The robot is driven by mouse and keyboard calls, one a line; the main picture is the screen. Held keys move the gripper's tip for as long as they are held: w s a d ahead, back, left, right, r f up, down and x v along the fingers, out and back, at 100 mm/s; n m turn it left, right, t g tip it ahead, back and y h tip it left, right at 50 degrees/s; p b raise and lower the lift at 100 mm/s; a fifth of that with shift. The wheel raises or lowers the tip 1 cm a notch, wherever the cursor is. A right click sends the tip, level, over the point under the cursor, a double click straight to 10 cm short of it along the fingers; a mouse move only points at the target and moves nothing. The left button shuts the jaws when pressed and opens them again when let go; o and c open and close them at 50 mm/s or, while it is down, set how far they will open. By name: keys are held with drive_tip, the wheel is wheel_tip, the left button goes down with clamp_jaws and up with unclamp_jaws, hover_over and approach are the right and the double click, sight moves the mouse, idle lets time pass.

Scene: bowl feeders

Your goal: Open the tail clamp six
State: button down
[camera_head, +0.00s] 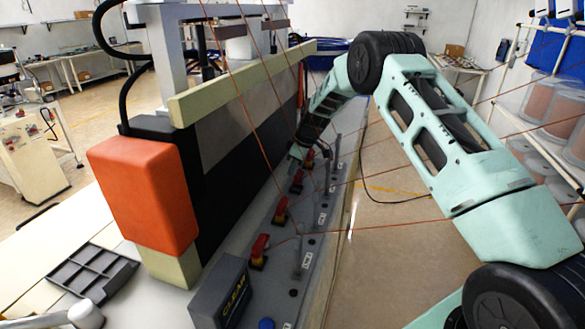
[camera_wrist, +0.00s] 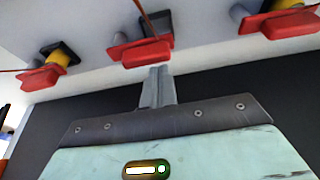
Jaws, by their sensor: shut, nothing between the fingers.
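Several red clamp levers stand in a row along the grey panel. In the head view the nearest (camera_head: 259,250) is at the front, with others behind it (camera_head: 281,210), (camera_head: 297,182). Their numbers are too small to read, so I cannot tell which is tail clamp six. In the wrist view one red lever (camera_wrist: 140,52) is just beyond my gripper's fingertips (camera_wrist: 157,72), with a red lever on either side, left (camera_wrist: 40,78) and right (camera_wrist: 278,22). My gripper is shut and empty, apparently just short of the middle lever. In the head view my gripper (camera_head: 297,153) is small and partly hidden.
Thin orange-brown threads run from the levers across the space around my arm. A black box marked CLEAR (camera_head: 222,295) sits at the panel's front end. A tall machine frame with an orange block (camera_head: 145,190) borders the panel's left. Open floor (camera_head: 395,225) lies right.

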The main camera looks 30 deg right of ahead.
sight(299, 181)
drive_tip(key=shift+s+d+f+n+b, duration=0.1)
drive_tip(key=shift+s+d+n+b, duration=0.2)
drive_tip(key=shift+b, duration=0.5)
drive_tip(key=shift+s+f+n+b, duration=0.1)
drive_tip(key=shift+n+b, duration=0.3)
drive_tip(key=shift+b, duration=0.35)
drive_tip(key=shift+s+d+n+y+b, duration=0.2)
drive_tip(key=shift+n+y+b, duration=0.15)
drive_tip(key=shift+b, duration=0.4)
drive_tip(key=n, duration=0.1)
drive_tip(key=n+g+b, duration=0.1)
drive_tip(key=n, duration=0.1)
drive_tip(key=d+n, duration=0.1)
drive_tip(key=shift+s+r+g+y+b, duration=0.1)
drive_tip(key=shift+s+g+y+b, duration=0.15)
drive_tip(key=shift+s+g+b, duration=0.15)
drive_tip(key=shift+s+d+n, duration=0.1)
drive_tip(key=shift+d+n, duration=0.15)
drive_tip(key=shift+n, duration=0.4)
drive_tip(key=shift+d+b, duration=0.15)
drive_tip(key=shift+b, duration=0.15)
drive_tip(key=shift+s+d+r, duration=0.1)
drive_tip(key=shift+s, duration=0.05)
